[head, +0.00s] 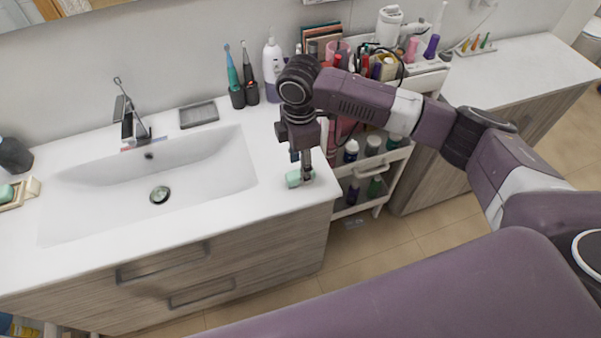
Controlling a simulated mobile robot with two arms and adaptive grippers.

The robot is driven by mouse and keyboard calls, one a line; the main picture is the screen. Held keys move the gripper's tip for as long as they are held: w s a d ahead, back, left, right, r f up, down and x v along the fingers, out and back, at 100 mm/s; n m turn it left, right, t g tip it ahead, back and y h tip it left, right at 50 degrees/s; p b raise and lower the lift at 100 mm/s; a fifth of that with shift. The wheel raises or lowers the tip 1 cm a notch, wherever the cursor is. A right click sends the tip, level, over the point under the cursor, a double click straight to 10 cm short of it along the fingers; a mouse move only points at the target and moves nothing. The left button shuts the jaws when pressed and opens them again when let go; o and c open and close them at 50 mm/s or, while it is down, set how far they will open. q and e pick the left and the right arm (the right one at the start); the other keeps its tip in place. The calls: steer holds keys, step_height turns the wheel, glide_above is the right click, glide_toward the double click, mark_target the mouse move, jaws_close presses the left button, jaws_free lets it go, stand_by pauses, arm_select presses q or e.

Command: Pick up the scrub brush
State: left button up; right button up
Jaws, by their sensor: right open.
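A small mint-green block with a pale edge (293,180), which looks like the scrub brush, lies on the white countertop near its right front corner. My right gripper (304,172) points straight down over it, with its fingertips at the height of the block. The fingers are open. One finger shows in front of the block and hides part of it. I cannot tell whether the fingers touch it. My left gripper is not in view.
A white sink basin (112,206) with a faucet (130,118) fills the counter's left. A grey soap dish (198,114), toothbrushes in dark cups (237,97) and a white pump bottle (272,68) stand behind. A cart (372,165) holding several bottles stands to the right.

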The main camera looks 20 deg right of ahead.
steer(key=f, duration=0.1)
steer(key=f+p, duration=0.1)
steer(key=f, duration=0.1)
steer(key=shift+w+d, duration=0.2)
steer(key=shift+f, duration=0.55)
steer(key=c, duration=0.7)
steer(key=shift+c, duration=1.2)
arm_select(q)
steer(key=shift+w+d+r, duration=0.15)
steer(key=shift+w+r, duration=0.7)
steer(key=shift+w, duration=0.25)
arm_select(e)
jaws_close()
